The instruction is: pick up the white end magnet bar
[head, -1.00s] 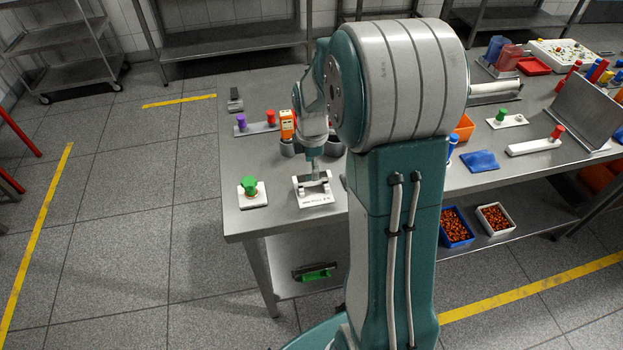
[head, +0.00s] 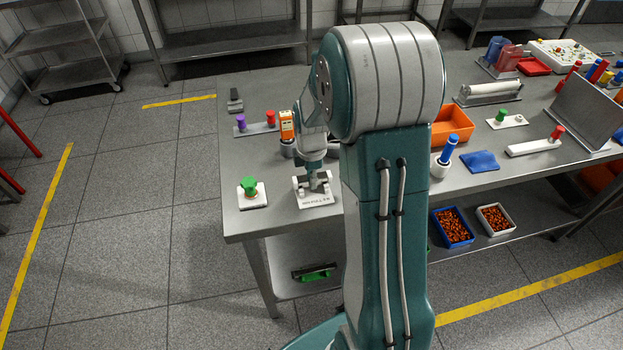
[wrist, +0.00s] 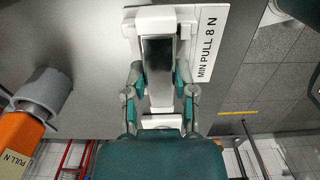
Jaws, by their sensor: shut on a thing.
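The white end magnet bar (wrist: 158,65) is a dark, glossy bar with white ends, at the centre of the wrist view. It sits at the white plate (wrist: 212,35) printed "MIN PULL 8 N". My gripper (wrist: 160,82) is shut on the bar, with a teal-padded finger against each long side. In the head view, my gripper (head: 314,181) is low over the white plate (head: 316,200) near the table's front left corner and hides most of the bar. I cannot tell whether the bar is clear of its seat.
A green knob on a white base (head: 252,193) stands left of the plate. An orange gauge (head: 287,126) in a grey holder stands behind, also close by in the wrist view (wrist: 20,135).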

